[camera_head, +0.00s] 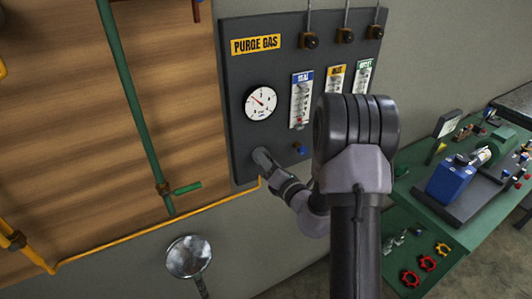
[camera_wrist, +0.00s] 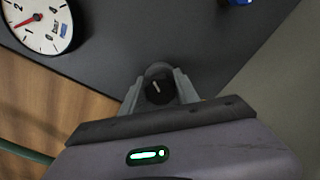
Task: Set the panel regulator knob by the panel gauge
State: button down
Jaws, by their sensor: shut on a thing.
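The dark purge gas panel (camera_head: 238,100) is mounted on the wall in the head view. Its round white gauge (camera_head: 260,102) has a red needle, and part of the gauge (camera_wrist: 36,22) shows at the upper left of the wrist view, with the needle pointing to the lower left. My gripper (camera_head: 262,160) is at the panel's lower left, below the gauge. In the wrist view my gripper (camera_wrist: 158,92) is shut on the black regulator knob (camera_wrist: 157,90), which carries a pale pointer line leaning up and slightly left. In the head view the knob is hidden by my gripper.
Flow meters (camera_head: 301,100) and a blue knob (camera_head: 300,150) are right of the gauge. A green pipe (camera_head: 125,80) and a yellow pipe (camera_head: 150,230) run left and below. A green bench (camera_head: 425,195) with a blue machine (camera_head: 450,183) stands at right.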

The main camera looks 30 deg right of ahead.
jog(key=shift+m+p, duration=0.85)
jog(key=shift+m, duration=0.15)
jog(key=c, duration=0.9)
grip_release()
jog(key=s+p, duration=0.5)
jog(key=s, duration=1.2)
jog(key=shift+s+d, duration=0.15)
jog(key=shift+d, duration=0.1)
